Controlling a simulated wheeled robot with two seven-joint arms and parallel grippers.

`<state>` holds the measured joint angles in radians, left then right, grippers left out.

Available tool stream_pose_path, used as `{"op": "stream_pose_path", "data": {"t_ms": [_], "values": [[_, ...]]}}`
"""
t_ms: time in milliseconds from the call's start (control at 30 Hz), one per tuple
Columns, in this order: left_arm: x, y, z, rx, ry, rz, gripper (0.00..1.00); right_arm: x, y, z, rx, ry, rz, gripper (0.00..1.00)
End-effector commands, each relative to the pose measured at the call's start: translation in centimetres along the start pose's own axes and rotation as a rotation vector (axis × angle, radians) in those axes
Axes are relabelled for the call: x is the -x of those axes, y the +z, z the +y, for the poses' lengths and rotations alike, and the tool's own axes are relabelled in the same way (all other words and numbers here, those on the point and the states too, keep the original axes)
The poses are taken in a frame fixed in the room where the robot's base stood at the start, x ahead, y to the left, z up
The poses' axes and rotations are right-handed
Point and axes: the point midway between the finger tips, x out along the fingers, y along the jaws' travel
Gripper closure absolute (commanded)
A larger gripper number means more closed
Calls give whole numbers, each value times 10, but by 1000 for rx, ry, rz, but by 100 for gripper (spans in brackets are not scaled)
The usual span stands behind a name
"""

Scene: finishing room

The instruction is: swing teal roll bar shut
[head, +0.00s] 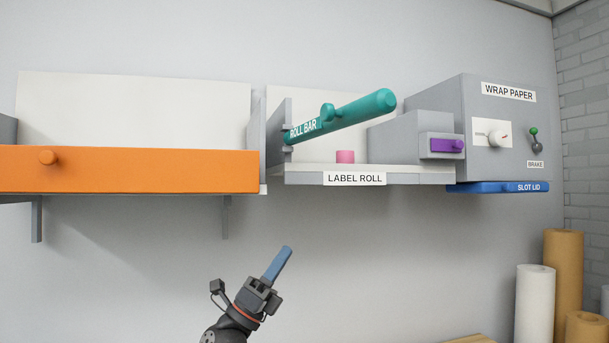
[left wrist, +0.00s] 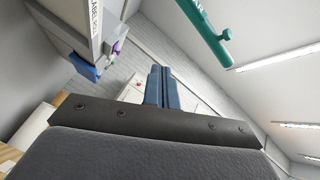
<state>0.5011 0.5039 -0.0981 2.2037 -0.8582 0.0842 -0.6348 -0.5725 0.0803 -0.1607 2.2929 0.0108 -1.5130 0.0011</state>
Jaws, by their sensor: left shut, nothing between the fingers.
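The teal roll bar (head: 350,115) is a round bar labelled ROLL BAR, with a small knob on its top. Its left end meets a grey upright plate on the shelf marked LABEL ROLL, and its right end stands out, raised, clear of the grey block. The bar also shows at the top of the left wrist view (left wrist: 209,35). My left gripper (head: 286,251) is below the shelf in the head view, apart from the bar. Its blue fingers are together with nothing between them. My right gripper is in neither view.
A pink cylinder (head: 345,157) sits on the label shelf (head: 400,175). An orange bar with a knob (head: 130,170) fronts the left shelf. At right are a purple latch (head: 447,145), the wrap paper box (head: 480,140) and a blue slot lid (head: 490,188). Paper rolls (head: 535,300) stand lower right.

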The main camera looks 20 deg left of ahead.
Motion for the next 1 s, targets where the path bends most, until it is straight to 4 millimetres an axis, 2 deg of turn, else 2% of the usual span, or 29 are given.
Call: {"op": "stream_pose_path", "data": {"t_ms": [33,100,400,600,767,1000], "values": [[-14,7,-16,-73,-54,36,100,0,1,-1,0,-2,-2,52],[-31,14,-38,-180,-124,89,100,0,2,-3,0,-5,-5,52],[-80,36,-116,-655,-384,307,100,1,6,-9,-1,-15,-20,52],[-101,53,-155,-984,-514,448,100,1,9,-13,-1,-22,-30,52],[-112,73,-181,-1247,-588,560,100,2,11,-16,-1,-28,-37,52],[-121,115,-213,-1632,-639,733,100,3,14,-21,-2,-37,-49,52]]}}
